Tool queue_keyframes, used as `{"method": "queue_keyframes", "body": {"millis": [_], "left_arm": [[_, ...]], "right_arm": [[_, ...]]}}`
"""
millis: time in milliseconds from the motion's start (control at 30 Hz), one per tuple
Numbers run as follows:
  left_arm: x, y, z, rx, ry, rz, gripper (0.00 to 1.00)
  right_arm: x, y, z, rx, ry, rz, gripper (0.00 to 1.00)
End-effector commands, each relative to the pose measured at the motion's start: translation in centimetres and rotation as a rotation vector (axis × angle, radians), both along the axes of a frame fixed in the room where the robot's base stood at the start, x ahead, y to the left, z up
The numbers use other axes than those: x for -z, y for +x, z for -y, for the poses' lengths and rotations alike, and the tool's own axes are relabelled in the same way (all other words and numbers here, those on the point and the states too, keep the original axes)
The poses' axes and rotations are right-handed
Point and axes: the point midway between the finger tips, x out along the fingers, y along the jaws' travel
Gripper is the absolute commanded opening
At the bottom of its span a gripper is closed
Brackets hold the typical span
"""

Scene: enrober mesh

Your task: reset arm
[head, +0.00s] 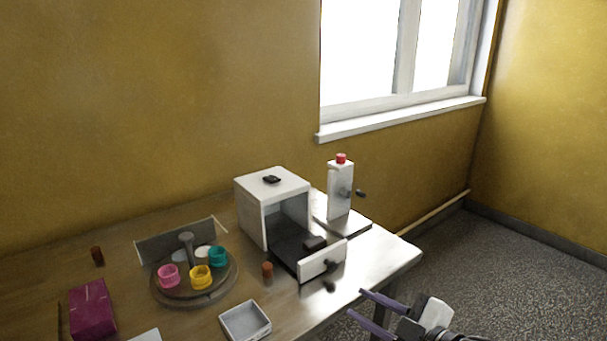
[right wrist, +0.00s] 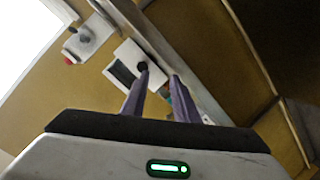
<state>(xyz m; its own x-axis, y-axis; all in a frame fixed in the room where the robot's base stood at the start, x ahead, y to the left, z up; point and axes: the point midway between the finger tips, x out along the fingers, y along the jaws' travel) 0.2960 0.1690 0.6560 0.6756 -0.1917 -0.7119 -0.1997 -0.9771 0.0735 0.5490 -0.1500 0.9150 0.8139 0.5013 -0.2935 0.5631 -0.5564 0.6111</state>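My right gripper (head: 357,302) is at the lower right of the head view, off the front right edge of the table. Its two purple fingers are spread with nothing between them. In the right wrist view the fingers (right wrist: 160,78) are also apart, with the machine's white drawer front and dark knob seen beyond them. My left gripper is not in view.
The table (head: 385,258) holds a white machine (head: 262,213) with its drawer (head: 322,260) pulled out. A white dispenser (head: 340,190), a round turntable (head: 222,291) with coloured cups, a grey tray (head: 245,321) and a magenta box (head: 92,309) stand there. Open floor lies right.

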Motion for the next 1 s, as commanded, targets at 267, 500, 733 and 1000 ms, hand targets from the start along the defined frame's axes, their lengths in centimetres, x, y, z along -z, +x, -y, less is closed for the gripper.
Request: {"method": "queue_keyframes", "body": {"millis": [267, 500, 733, 1000], "left_arm": [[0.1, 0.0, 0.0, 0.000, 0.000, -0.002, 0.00], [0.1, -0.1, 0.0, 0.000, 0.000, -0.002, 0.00], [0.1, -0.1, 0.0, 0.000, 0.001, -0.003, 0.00], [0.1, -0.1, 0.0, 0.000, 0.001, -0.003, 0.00]], "right_arm": [[13.4, -9.5, -1.9, 0.253, 0.302, -0.350, 0.27], [23.0, -20.5, 0.6, 0.559, 0.430, -0.624, 0.27], [25.9, -25.3, 1.9, 0.677, 0.450, -0.714, 0.27], [26.0, -25.4, 1.9, 0.680, 0.449, -0.717, 0.27]]}}
